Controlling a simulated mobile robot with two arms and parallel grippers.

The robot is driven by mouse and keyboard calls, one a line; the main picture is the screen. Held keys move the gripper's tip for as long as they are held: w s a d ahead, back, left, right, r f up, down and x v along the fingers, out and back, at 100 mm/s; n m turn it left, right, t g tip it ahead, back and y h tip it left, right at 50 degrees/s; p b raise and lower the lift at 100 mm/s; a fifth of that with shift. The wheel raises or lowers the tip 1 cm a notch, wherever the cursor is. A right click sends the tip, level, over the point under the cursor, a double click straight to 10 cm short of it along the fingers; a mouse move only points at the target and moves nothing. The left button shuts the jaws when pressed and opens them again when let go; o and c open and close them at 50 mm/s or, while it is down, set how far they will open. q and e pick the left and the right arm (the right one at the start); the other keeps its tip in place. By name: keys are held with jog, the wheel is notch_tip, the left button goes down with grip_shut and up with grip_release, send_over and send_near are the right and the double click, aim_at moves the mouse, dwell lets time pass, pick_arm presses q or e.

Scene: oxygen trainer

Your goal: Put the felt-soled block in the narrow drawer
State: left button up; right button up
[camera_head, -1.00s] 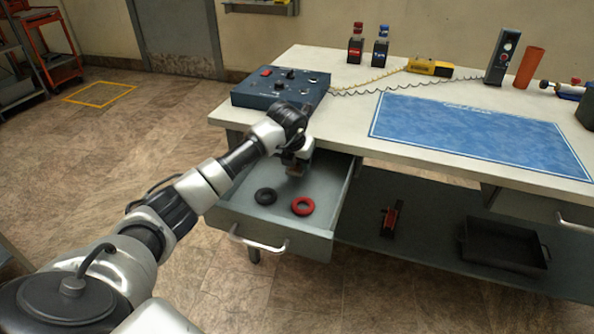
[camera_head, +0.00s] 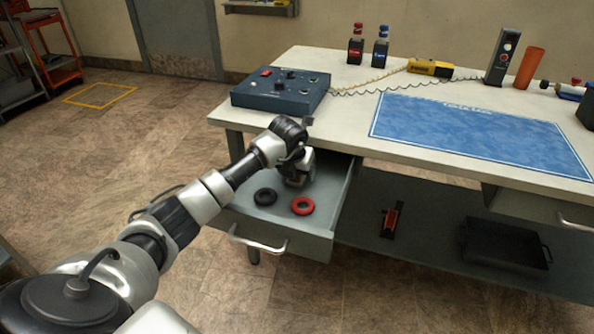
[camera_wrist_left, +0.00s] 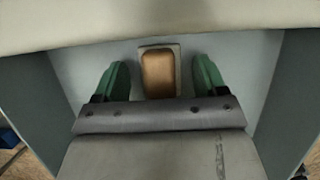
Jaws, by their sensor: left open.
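The narrow drawer (camera_head: 318,238) is pulled out under the left end of the workbench. My left gripper (camera_head: 298,178) is in the back part of the drawer opening, below the bench top. In the left wrist view its green fingers (camera_wrist_left: 161,68) are spread apart. A small block with a brown face and pale rim (camera_wrist_left: 158,74) shows between them over the drawer floor, with a gap on each side. Its height above the floor is hard to tell. In the head view the gripper hides the block. My right gripper is not in view.
The bench top (camera_head: 350,110) overhangs the drawer's back. A blue control box (camera_head: 280,91) stands above. The lower shelf holds a dark tray (camera_head: 505,246).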

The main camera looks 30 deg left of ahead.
pick_arm(q)
jog(key=shift+r, duration=0.2)
jog(key=p+v, duration=0.2)
jog(key=v, duration=1)
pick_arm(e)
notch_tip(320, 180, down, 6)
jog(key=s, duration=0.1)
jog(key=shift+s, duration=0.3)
pick_arm(q)
jog(key=shift+s+f, duration=0.1)
jog(key=shift+f, duration=0.05)
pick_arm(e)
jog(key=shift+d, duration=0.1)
